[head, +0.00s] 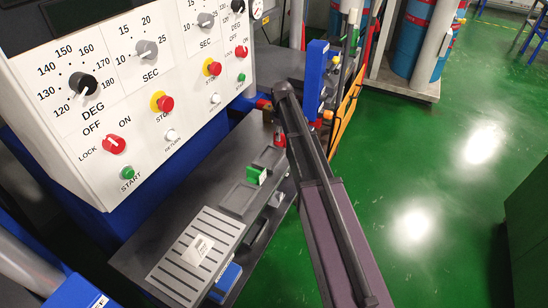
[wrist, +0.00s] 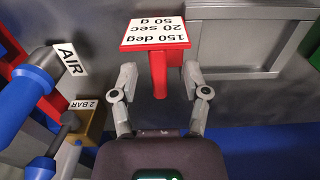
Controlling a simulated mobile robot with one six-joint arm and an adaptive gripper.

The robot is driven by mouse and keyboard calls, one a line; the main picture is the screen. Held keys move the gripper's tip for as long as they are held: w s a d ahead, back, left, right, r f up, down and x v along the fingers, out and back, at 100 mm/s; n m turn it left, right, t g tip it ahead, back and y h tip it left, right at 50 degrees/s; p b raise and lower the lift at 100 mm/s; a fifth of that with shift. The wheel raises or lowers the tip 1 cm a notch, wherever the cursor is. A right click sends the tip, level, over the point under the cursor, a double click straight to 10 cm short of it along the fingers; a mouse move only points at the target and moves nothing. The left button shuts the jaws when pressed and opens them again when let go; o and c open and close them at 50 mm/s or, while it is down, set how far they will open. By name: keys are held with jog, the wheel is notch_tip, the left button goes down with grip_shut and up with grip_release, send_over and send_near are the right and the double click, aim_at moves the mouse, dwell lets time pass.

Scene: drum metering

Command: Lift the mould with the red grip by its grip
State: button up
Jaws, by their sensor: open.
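The red grip (wrist: 159,82) shows in the wrist view below a red-edged label plate (wrist: 156,33) reading 150 deg, 20 sec, 50 g. My gripper (wrist: 159,73) is open, with one finger on each side of the red grip and a gap on both sides. The mould body under the label is mostly hidden, and its outline is not clear. In the head view a small red piece (head: 279,138) shows beside my arm, likely the same grip. My arm hides the gripper there.
A grey mould with a green grip (head: 256,174) and a slotted plate (head: 196,256) lie on the dark bench (head: 150,257). The control panel (head: 135,90) stands left. In the wrist view, a blue AIR handle (wrist: 25,85) and a brass 2 BAR block (wrist: 90,124) are close left.

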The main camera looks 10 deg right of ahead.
jog(key=shift+f, duration=0.45)
dwell(0.3)
grip_shut()
